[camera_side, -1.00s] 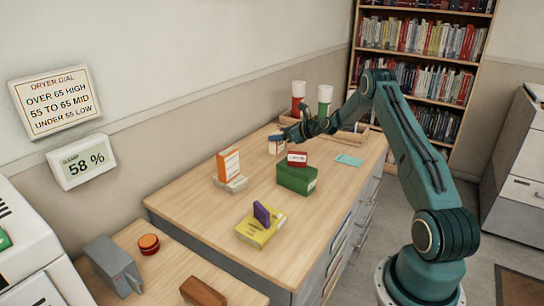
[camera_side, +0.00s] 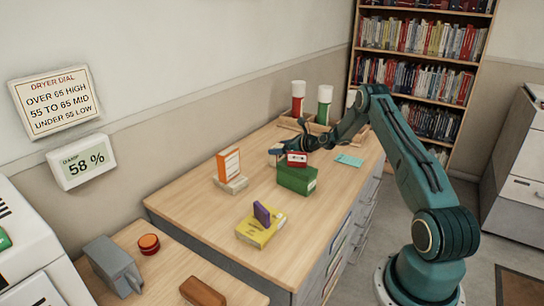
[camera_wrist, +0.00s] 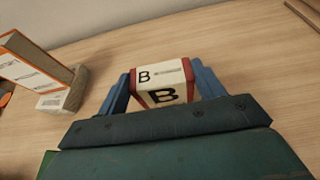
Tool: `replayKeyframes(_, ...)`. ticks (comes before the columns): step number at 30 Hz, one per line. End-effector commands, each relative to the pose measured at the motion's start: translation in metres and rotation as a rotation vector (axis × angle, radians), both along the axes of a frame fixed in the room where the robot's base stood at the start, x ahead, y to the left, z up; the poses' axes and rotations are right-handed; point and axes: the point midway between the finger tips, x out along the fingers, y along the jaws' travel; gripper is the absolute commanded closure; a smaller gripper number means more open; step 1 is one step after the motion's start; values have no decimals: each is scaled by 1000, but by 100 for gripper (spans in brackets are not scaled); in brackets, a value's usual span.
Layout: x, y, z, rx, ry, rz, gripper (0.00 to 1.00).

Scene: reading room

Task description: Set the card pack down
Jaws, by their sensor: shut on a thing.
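The card pack (camera_wrist: 162,83) is white with red edges and a black B, gripped between the blue fingers in the wrist view. My gripper (camera_wrist: 164,86) is shut on it. In the side view my gripper (camera_side: 277,150) is low over the wooden counter, behind the green box (camera_side: 297,179).
An orange-and-white box (camera_side: 229,163) stands to the left. Red (camera_side: 298,104) and green (camera_side: 324,107) bottles stand behind; a teal card (camera_side: 348,160) lies right.

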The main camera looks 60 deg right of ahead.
Motion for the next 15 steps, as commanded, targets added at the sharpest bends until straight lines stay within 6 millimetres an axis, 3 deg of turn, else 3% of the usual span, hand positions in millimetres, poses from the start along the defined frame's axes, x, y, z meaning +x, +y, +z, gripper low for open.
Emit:
replayKeyframes(8, 0, 0, -2, 1, 0, 0, 59)
replayKeyframes(9, 0, 0, -3, 1, 0, 0, 30)
replayKeyframes(12, 0, 0, -3, 1, 0, 0, 11)
replayKeyframes(15, 0, 0, -3, 1, 0, 0, 10)
